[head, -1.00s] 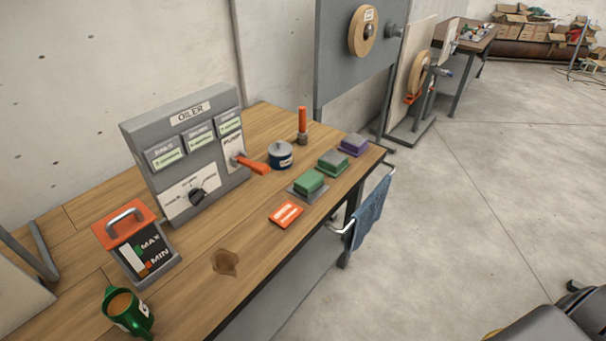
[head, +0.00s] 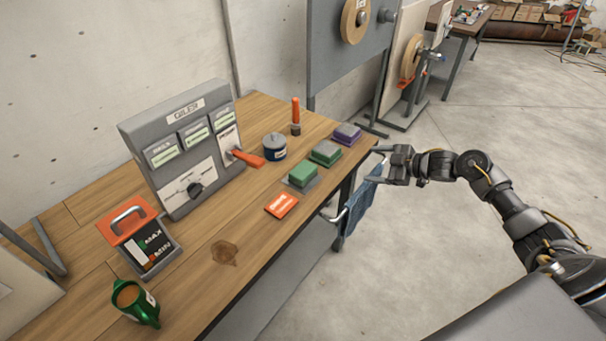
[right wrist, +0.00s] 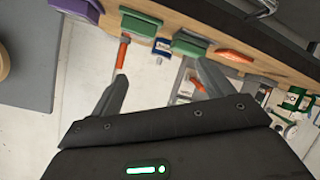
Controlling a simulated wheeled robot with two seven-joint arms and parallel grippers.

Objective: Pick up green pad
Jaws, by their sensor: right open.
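Two green pads lie on grey trays near the right front edge of the wooden workbench (head: 185,270): a nearer one (head: 303,172) and a farther one (head: 325,150). In the right wrist view the same pads show near the top, one at the centre left (right wrist: 141,24) and one to its right (right wrist: 190,44). My right gripper (head: 380,165) is open and empty, off the bench's right edge, to the right of the pads and apart from them. Its spread fingers show in the right wrist view (right wrist: 162,71). My left gripper is not in view.
A purple pad (head: 347,132) lies beyond the green ones. An orange packet (head: 281,205) lies in front. A blue tin (head: 274,147) and an orange-handled tool (head: 296,117) stand behind. A blue cloth (head: 358,209) hangs on a rail near my gripper. The oiler box (head: 180,150) stands left.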

